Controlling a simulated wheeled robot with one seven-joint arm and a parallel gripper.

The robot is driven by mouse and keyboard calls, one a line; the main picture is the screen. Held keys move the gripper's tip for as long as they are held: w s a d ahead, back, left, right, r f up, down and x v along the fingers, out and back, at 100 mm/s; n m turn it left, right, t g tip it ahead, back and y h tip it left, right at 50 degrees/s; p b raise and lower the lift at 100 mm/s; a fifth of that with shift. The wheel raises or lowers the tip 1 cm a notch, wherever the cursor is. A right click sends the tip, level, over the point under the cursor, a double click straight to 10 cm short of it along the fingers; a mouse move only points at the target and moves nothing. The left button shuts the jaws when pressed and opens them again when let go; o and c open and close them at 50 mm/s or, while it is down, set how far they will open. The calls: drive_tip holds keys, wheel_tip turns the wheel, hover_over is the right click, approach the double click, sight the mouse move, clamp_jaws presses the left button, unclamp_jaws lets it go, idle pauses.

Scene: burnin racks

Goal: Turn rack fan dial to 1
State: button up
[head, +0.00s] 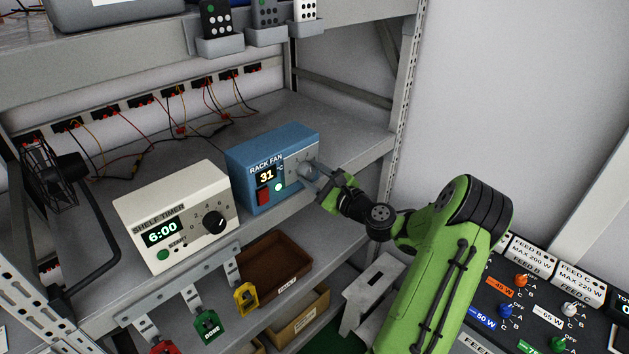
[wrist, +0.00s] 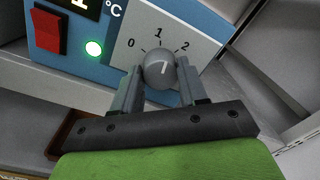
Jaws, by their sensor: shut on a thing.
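The blue rack fan box (head: 240,172) stands on the shelf in the head view, its display reading 31. Its grey round dial (wrist: 160,72) sits on a light panel marked 0, 1 and 2 in the wrist view. A short white mark shows on the dial's face, but I cannot tell exactly which number it points to. My gripper (head: 316,175) reaches the dial from the right in the head view. In the wrist view its two fingers (wrist: 160,84) are shut on the dial, one on each side. The fingers cover the dial's sides.
A red switch (wrist: 47,33) and a lit green lamp (wrist: 94,48) are left of the dial. The cream shelf timer (head: 180,200), reading 6:00, stands to the left of the fan box. Tags hang at the shelf's front edge, and a brown bin (head: 275,251) sits below.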

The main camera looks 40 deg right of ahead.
drive_tip(key=shift+f+n+b, duration=0.1)
drive_tip(key=shift+n+b, duration=0.6)
drive_tip(key=shift+n, duration=0.8)
drive_tip(key=o, duration=1.1)
drive_tip(key=shift+c, duration=0.2)
drive_tip(key=s+b, duration=0.1)
drive_tip(key=s, duration=1.4)
drive_tip(key=shift+s+f, duration=0.2)
drive_tip(key=shift+s, duration=0.2)
